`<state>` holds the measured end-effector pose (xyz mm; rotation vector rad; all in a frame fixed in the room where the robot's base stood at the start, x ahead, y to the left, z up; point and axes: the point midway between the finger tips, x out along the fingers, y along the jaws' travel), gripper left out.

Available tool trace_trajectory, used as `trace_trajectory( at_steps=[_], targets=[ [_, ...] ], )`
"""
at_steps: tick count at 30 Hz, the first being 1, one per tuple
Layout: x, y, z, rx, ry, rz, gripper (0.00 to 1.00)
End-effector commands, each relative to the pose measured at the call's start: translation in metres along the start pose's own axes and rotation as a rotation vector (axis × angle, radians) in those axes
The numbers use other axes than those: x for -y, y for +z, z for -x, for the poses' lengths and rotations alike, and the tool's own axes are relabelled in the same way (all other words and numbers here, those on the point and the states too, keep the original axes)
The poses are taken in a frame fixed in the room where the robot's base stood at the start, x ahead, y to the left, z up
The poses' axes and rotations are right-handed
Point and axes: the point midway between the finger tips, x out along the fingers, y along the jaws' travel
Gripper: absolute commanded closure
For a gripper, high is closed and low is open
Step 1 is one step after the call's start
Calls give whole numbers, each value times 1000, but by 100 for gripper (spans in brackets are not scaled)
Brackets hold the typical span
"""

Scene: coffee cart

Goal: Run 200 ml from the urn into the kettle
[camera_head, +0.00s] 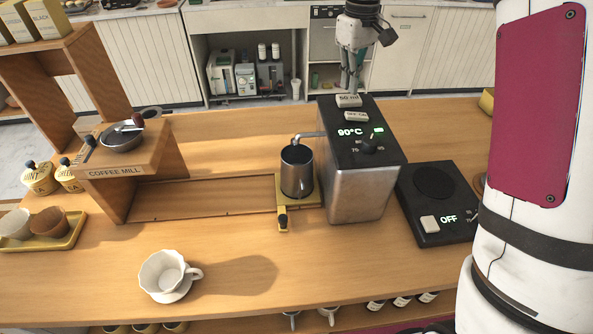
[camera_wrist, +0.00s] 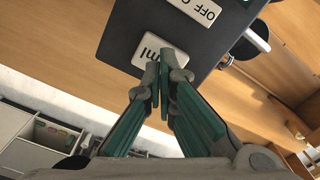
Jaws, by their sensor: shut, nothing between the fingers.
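The urn (camera_head: 360,182) is a steel box with a black top, showing "90°C" and a small green light beside a dark knob (camera_head: 370,143). A spout reaches left from it over the kettle (camera_head: 297,175), an open steel vessel standing upright on a yellow stand. Whether water is flowing cannot be seen. A white button marked "ml" (camera_head: 348,100) is at the back of the urn's top; it also shows in the wrist view (camera_wrist: 153,52). My gripper (camera_head: 350,91) is shut and empty, pointing down with its fingertips at this button. Whether they press it cannot be told.
An OFF/°C button (camera_head: 356,116) sits just in front of the ml button. A black hot plate (camera_head: 436,205) reading OFF stands right of the urn. The front middle of the counter is clear.

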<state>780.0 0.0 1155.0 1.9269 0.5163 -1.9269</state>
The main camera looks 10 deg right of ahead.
Motion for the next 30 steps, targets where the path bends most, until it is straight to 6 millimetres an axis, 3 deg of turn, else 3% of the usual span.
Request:
trace_trajectory(
  at_steps=[17,30],
  targets=[
    [0,0,1,0,0,0,100],
    [0,0,38,-2,1,0,100]
  ],
)
